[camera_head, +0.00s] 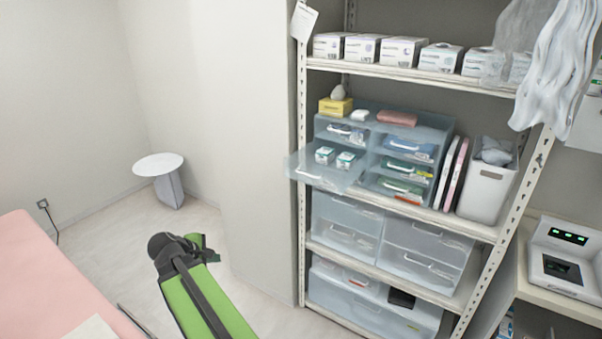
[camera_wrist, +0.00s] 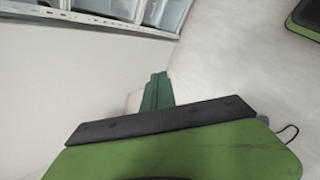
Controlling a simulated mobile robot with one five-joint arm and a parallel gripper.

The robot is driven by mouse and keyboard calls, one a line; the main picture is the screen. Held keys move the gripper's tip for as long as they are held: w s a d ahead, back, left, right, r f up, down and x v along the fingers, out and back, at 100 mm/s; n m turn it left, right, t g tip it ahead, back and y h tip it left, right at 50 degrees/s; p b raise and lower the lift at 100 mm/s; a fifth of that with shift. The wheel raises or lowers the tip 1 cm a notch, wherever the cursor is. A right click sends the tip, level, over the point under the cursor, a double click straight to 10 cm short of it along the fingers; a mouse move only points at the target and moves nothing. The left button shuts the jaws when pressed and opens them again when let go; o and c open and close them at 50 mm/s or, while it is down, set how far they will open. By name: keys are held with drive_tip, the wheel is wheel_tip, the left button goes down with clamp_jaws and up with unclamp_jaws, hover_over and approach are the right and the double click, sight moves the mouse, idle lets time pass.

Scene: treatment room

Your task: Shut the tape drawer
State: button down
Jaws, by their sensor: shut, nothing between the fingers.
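A translucent blue drawer (camera_head: 318,177) juts out from the left side of the small drawer unit (camera_head: 437,150) on the shelf rack. It holds two small white-and-green boxes (camera_head: 345,160), and it is the only drawer I see pulled out. I cannot read a tape label on it. My gripper (camera_head: 210,250) is shut and empty, low and left of the rack, well apart from the open drawer. In the wrist view its green fingers (camera_wrist: 157,92) are together over the pale floor.
A rack post (camera_head: 301,150) stands close to the open drawer. Larger closed drawers (camera_head: 345,240) fill the shelves below. A white bin (camera_head: 487,192) stands right of the unit.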

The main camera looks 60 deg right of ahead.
drive_tip(key=s+d+r+n+h+p, duration=0.1)
drive_tip(key=s+d+r+n+h, duration=0.3)
drive_tip(key=d, duration=0.4)
drive_tip(key=s+d+r+n+g+h, duration=0.1)
drive_tip(key=s+d+r+n, duration=0.15)
drive_tip(key=d+r, duration=0.5)
drive_tip(key=s+d+r+n+h+p, duration=0.1)
drive_tip(key=s+d+r+n+h, duration=0.3)
drive_tip(key=d, duration=0.4)
drive_tip(key=w+d+f+y+b, duration=0.1)
drive_tip(key=d+f+b, duration=0.1)
drive_tip(key=d, duration=1.1)
drive_tip(key=shift+w+d+b, duration=0.15)
drive_tip(key=shift+d+b, duration=0.25)
drive_tip(key=shift+w, duration=0.1)
